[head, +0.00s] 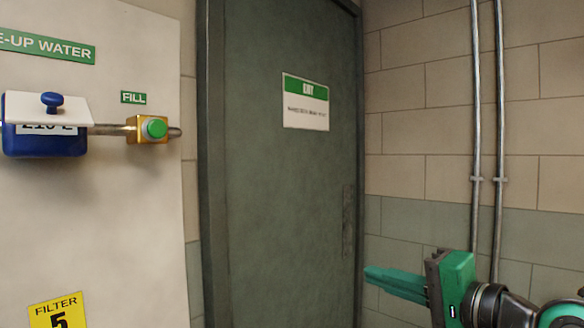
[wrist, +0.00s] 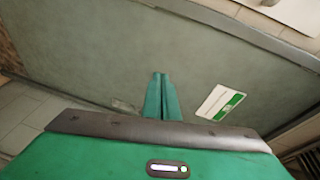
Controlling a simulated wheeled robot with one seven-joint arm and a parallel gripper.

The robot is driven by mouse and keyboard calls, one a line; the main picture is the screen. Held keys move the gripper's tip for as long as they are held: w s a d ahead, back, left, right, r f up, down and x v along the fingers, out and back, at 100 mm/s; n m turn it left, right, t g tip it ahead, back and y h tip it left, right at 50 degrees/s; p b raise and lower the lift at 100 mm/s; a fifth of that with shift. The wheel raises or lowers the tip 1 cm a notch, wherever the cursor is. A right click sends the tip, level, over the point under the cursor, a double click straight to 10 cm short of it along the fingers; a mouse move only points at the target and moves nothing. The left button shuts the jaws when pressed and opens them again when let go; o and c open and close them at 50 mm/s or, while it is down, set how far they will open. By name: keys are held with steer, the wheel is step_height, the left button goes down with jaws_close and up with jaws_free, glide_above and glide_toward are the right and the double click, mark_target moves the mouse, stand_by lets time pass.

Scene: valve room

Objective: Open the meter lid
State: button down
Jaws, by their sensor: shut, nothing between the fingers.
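The blue meter (head: 45,140) is on the white wall panel at the left of the head view. Its lid (head: 48,107) is a white plate with a blue knob (head: 51,101). The lid lies across the top of the meter, and part of a number label shows below it. My gripper (head: 368,273) is at the lower right of the head view, far from the meter, in front of the wall beside the door. Its green fingers are together and empty. In the wrist view the fingers (wrist: 159,76) point toward the door. The meter cannot be made out in the wrist view.
A brass valve with a green FILL button (head: 154,128) sits on the pipe right of the meter. A dark green door (head: 275,190) with an EXIT sign (head: 305,102) fills the middle. Two vertical conduits (head: 475,120) run up the right wall. A yellow FILTER label (head: 58,312) is low left.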

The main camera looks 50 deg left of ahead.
steer(key=s+a+r+g+y, duration=0.2)
steer(key=s+a+r, duration=0.15)
steer(key=s, duration=0.25)
steer(key=s+a+r+m+g+y, duration=0.1)
steer(key=s+a+r+g+y, duration=0.15)
steer(key=s+a, duration=0.35)
steer(key=s+a+r+g+y, duration=0.1)
steer(key=s+a+r+g, duration=0.15)
steer(key=s, duration=0.45)
steer(key=s+a+r+m+y, duration=0.1)
steer(key=s+r+m+y, duration=0.2)
steer(key=s+m, duration=0.5)
steer(key=s+a+r+m+t+y, duration=0.1)
steer(key=s+a+r+m+y, duration=0.1)
steer(key=s+m, duration=0.6)
steer(key=s+r+y, duration=0.1)
steer(key=s, duration=0.4)
steer(key=shift+s+r, duration=0.2)
steer(key=shift+s, duration=0.05)
steer(key=shift+w+a+r, duration=0.1)
steer(key=shift+w, duration=0.05)
